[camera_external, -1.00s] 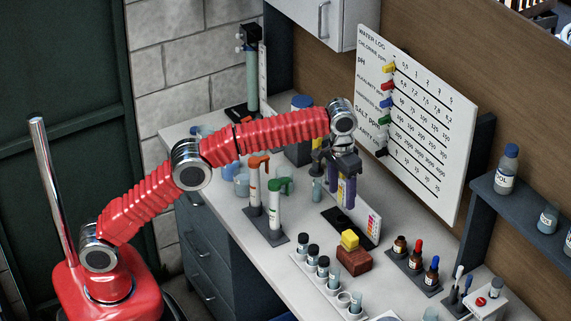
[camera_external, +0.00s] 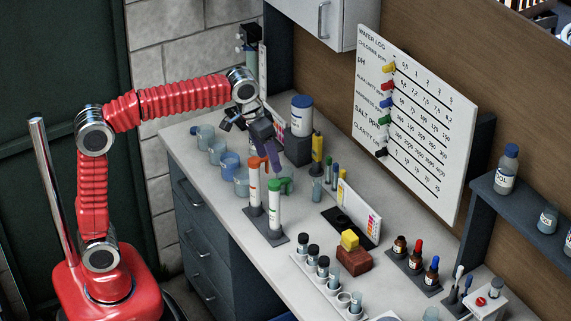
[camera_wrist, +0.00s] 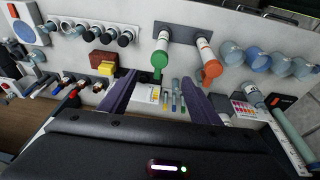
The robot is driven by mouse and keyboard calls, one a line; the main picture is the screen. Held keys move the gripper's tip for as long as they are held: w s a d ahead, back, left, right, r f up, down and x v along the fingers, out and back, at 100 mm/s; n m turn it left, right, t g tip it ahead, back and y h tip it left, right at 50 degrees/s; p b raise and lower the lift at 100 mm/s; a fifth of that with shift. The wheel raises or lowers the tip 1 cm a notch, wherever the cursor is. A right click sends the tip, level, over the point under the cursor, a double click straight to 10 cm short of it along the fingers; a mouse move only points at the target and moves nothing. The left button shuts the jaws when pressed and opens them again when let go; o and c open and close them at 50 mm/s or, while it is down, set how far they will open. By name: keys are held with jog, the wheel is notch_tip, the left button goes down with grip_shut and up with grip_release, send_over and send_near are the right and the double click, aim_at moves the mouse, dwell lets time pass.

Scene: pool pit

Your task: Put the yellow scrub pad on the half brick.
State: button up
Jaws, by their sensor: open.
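The yellow scrub pad (camera_external: 349,239) rests on top of the reddish half brick (camera_external: 354,260) on the bench, right of centre. In the wrist view the pad (camera_wrist: 105,68) and the half brick (camera_wrist: 98,58) show at the upper left, touching. My gripper (camera_external: 268,162) is well away to the left and back of them, above the bench behind the capped tubes. Its purple fingers are spread apart in the wrist view (camera_wrist: 160,80), and nothing is held between them.
Two upright tubes with orange and green caps (camera_external: 264,210) stand near my gripper. Beakers (camera_external: 216,154) line the left side. Dark-capped vials (camera_external: 313,258) stand in front of the brick, and dropper bottles (camera_external: 415,262) to its right. A test card (camera_external: 358,211) stands behind the brick.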

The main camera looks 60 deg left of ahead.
jog(key=s+a+f+t, duration=0.1)
jog(key=s+a+f, duration=0.2)
jog(key=s, duration=0.5)
jog(key=s+a+f, duration=0.3)
jog(key=s+f, duration=0.2)
jog(key=s, duration=0.2)
jog(key=s+a+f+t, duration=0.1)
jog(key=s+a+f, duration=0.3)
jog(key=s, duration=0.4)
jog(key=shift+s+f+t+y, duration=0.3)
jog(key=shift+s+f, duration=0.05)
jog(key=shift+f, duration=0.1)
